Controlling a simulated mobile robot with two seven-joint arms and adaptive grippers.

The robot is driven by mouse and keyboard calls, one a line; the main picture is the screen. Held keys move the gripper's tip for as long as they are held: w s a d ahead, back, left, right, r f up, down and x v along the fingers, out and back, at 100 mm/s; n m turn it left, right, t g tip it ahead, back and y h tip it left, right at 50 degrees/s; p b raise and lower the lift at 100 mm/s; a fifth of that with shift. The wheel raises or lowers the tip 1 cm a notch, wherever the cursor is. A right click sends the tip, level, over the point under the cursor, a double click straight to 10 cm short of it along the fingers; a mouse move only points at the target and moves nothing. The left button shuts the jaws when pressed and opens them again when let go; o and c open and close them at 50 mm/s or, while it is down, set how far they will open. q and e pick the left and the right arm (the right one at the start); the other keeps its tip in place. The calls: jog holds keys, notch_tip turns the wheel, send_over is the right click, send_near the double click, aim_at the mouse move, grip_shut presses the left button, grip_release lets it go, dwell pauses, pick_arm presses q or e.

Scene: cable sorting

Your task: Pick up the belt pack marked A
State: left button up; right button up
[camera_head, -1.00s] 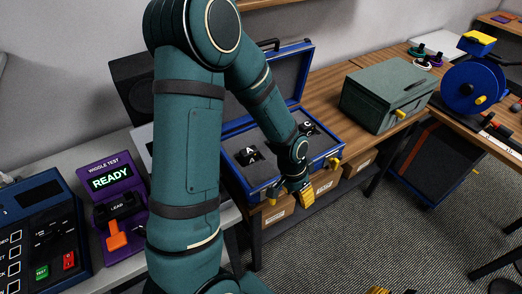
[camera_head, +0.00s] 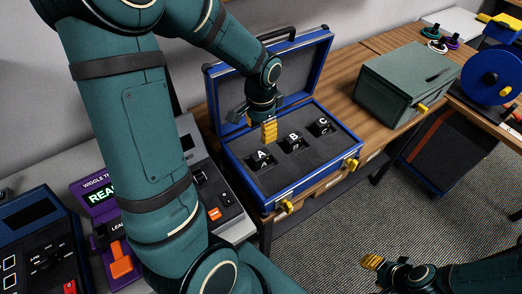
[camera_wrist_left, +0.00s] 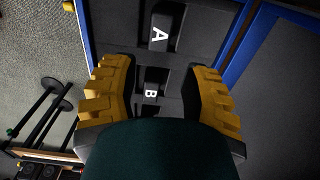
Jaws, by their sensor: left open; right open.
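The belt pack marked A (camera_head: 261,158) sits in the left slot of the grey foam in the open blue case (camera_head: 270,203). Packs marked B (camera_head: 293,141) and C (camera_head: 322,125) sit to its right. My left gripper (camera_head: 269,132) is above the foam, just behind A and B, fingers pointing down. In the left wrist view, its yellow fingers (camera_wrist_left: 158,95) are open and empty, with pack B (camera_wrist_left: 151,90) showing between them and pack A (camera_wrist_left: 162,32) beyond, near the top. My right gripper (camera_head: 372,262) is low at the front right, away from the case.
The raised case lid (camera_head: 315,62) stands close behind my left gripper. A green-grey box (camera_head: 400,85) and a blue reel (camera_head: 490,77) are to the right on the wooden bench. A purple tester (camera_head: 92,195) and a grey console (camera_head: 205,172) stand left of the case.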

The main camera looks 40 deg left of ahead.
aim_at(261, 154)
pick_arm(q)
notch_tip(261, 154, down, 8)
jog(key=shift+s+f+b, duration=0.1)
jog(key=shift+s+b, duration=0.05)
jog(key=shift+b, duration=0.65)
jog(key=shift+f+b, duration=0.55)
jog(key=shift+f, duration=2.15)
grip_shut()
